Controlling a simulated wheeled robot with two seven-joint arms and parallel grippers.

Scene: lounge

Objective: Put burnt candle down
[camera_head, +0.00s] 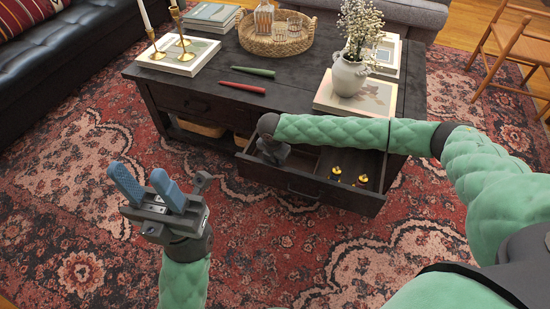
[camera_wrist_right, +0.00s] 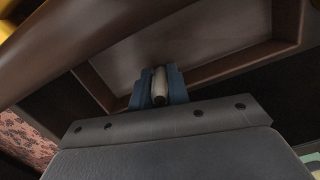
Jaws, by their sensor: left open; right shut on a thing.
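The burnt candle (camera_wrist_right: 160,88), a short pale stub, is between the blue fingers of my right gripper (camera_wrist_right: 160,80) in the right wrist view. That gripper (camera_head: 272,150) is at the left part of the open drawer (camera_head: 309,193) of the dark coffee table (camera_head: 300,112). The wrist view shows the candle over a bare drawer compartment (camera_wrist_right: 135,50); I cannot tell whether it touches the bottom. In the head view the candle and fingertips are hidden by my wrist. My left gripper (camera_head: 140,174) is open and empty above the rug, left of the drawer.
Two small yellow-and-dark objects (camera_head: 336,171) (camera_head: 361,180) stand in the drawer's right part. A red taper (camera_head: 242,87) and a green taper (camera_head: 253,71) lie on the tabletop. A white flower vase (camera_head: 350,75), brass candlesticks (camera_head: 155,45) and a wicker tray (camera_head: 262,46) stand there too.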

